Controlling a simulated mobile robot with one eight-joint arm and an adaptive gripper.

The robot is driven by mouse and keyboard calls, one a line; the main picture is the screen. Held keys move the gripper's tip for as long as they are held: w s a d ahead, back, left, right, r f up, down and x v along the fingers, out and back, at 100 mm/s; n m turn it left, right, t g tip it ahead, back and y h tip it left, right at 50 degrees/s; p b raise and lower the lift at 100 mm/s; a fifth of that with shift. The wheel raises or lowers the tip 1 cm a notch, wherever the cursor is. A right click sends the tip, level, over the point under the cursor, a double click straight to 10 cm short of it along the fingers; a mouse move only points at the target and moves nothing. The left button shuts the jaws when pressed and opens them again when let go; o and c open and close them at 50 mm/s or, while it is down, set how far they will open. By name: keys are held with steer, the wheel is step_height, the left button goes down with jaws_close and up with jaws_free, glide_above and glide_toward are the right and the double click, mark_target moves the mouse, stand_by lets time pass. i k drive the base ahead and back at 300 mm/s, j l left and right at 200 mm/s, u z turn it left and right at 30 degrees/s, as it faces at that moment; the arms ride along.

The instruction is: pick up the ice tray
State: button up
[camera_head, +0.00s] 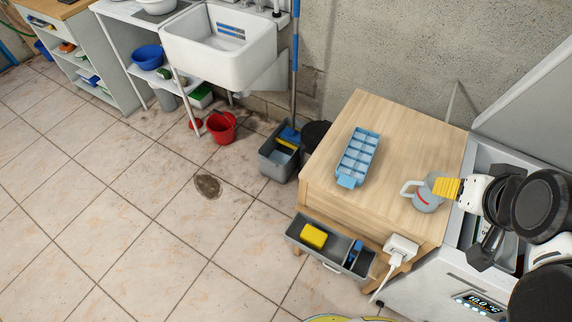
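The light blue ice tray (351,165) lies on the wooden table top, with its open compartments facing up and its tab end towards the front. My gripper (440,188), with yellow ribbed fingertips, is to the right of the tray and clearly apart from it. The fingertips overlap a grey jug (424,201) in the picture; I cannot tell whether they touch it. I cannot see a gap between the fingers, so open or shut is unclear.
The wooden table (398,135) has free room around the tray. Its open drawer (325,247) holds a yellow sponge (314,236). An open chest freezer (446,284) stands at right. A mop bucket (277,163) stands left of the table. The tiled floor (130,230) is mostly clear.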

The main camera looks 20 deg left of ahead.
mark_target(352, 170)
steer(key=u, duration=0.55)
steer(key=k+l+z, duration=0.8)
steer(key=k+l, duration=0.05)
steer(key=l, duration=0.1)
